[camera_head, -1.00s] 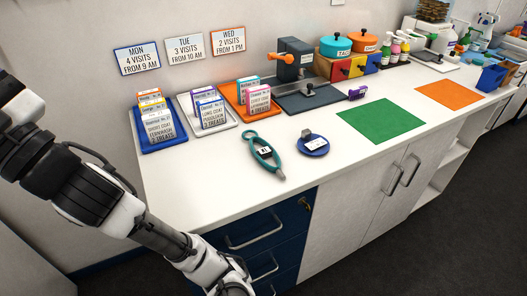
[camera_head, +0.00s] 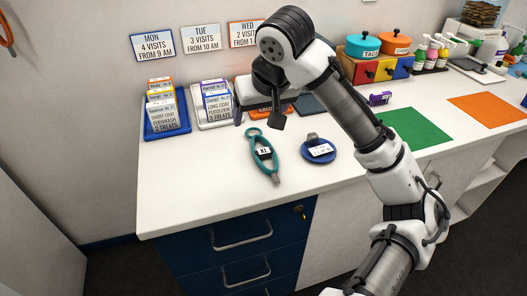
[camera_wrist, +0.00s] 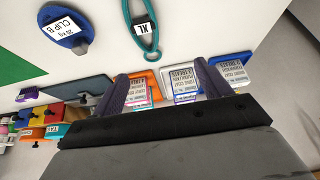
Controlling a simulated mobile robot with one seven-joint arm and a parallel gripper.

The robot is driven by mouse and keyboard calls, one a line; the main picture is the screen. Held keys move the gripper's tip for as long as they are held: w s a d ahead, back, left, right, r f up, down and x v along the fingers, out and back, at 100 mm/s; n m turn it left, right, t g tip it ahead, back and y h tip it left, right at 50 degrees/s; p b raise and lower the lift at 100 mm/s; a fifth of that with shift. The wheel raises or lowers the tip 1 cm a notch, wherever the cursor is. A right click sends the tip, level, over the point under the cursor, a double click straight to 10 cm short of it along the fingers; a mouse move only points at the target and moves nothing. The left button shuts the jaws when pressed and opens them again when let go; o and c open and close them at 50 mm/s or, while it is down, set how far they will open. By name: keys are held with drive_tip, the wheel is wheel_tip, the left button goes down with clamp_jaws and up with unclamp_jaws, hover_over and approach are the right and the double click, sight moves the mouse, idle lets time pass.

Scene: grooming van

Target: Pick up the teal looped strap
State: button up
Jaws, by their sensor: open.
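The teal looped strap (camera_head: 264,153) lies on the white counter in front of the card trays, with a black-and-white XL label on it. It also shows at the top of the wrist view (camera_wrist: 143,27), partly cut off by the frame edge. My gripper (camera_head: 258,116) is above the counter, in front of the trays and a little behind the strap's far end, not touching it. In the wrist view my gripper (camera_wrist: 163,82) has its two fingers wide apart with nothing between them, and they point toward the card trays beyond.
A round blue clip (camera_head: 318,150) lies just right of the strap. A blue tray (camera_head: 167,134) of cards stands at the back left, with other card trays beside it. A green mat (camera_head: 413,129) lies to the right. The counter's front left is clear.

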drive_tip(key=d, duration=0.2)
hover_over(263, 150)
drive_tip(key=s, duration=0.2)
drive_tip(key=shift+m+g+h, duration=0.3)
drive_tip(key=shift+g+h, duration=0.1)
drive_tip(key=f, duration=0.5)
drive_tip(key=d+f, duration=0.1)
drive_tip(key=f, duration=0.2)
drive_tip(key=shift+s, duration=0.2)
drive_tip(key=shift+p+x, duration=0.55)
drive_tip(key=shift+x, duration=2.2)
drive_tip(key=shift+s, duration=0.15)
drive_tip(key=c, duration=1.1)
